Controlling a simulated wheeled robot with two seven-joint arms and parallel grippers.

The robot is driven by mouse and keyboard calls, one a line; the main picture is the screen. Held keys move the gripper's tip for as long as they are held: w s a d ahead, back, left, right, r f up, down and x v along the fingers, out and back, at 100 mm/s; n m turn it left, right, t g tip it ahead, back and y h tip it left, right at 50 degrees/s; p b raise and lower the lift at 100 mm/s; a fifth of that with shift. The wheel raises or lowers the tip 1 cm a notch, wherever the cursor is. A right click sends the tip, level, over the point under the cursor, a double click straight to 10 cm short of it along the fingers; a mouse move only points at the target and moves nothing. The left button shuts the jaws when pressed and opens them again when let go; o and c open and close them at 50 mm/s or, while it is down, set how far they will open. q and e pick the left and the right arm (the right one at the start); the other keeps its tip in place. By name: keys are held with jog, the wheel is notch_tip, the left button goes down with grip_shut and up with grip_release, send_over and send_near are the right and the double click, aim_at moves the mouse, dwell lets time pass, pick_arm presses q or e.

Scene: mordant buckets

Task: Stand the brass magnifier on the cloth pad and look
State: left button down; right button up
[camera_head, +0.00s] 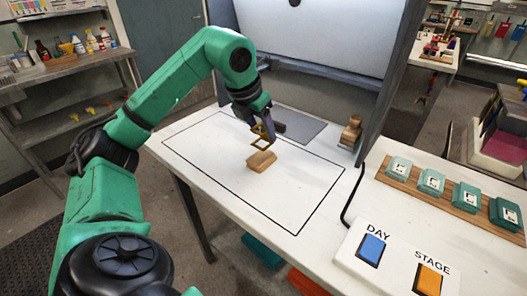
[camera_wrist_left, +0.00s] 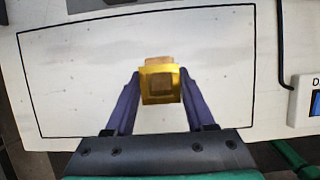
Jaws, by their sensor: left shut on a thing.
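The brass magnifier (camera_head: 262,133) is a small yellow open frame. My left gripper (camera_head: 257,112) is shut on it and holds it over the white table. In the left wrist view the magnifier (camera_wrist_left: 160,98) sits between the two purple fingertips (camera_wrist_left: 160,86). A small tan pad (camera_head: 261,161), which looks like the cloth pad, lies on the table inside the black outline. The magnifier's lower end is close above the pad's far edge; I cannot tell whether they touch. In the left wrist view the pad (camera_wrist_left: 158,61) shows partly behind the magnifier. My right gripper is not in view.
A grey mat (camera_head: 303,130) lies behind the pad, and a small wooden stack (camera_head: 350,133) stands at the back right. A wooden rack (camera_head: 408,187) holds several teal blocks. A panel has blue DAY (camera_head: 371,249) and orange STAGE (camera_head: 429,279) buttons. The outlined area is otherwise clear.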

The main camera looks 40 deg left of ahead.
aim_at(262, 143)
pick_arm(q)
jog(key=f, duration=0.2)
jog(key=f+b, duration=0.1)
jog(key=f, duration=0.1)
jog(key=shift+w+a+f, duration=0.1)
jog(key=shift+a+f, duration=0.1)
jog(key=shift+d+r, duration=0.1)
jog(key=shift+r, duration=0.05)
jog(key=c, duration=0.7)
grip_release()
jog(key=shift+f, duration=0.2)
jog(key=o, duration=0.4)
jog(key=shift+o, duration=0.2)
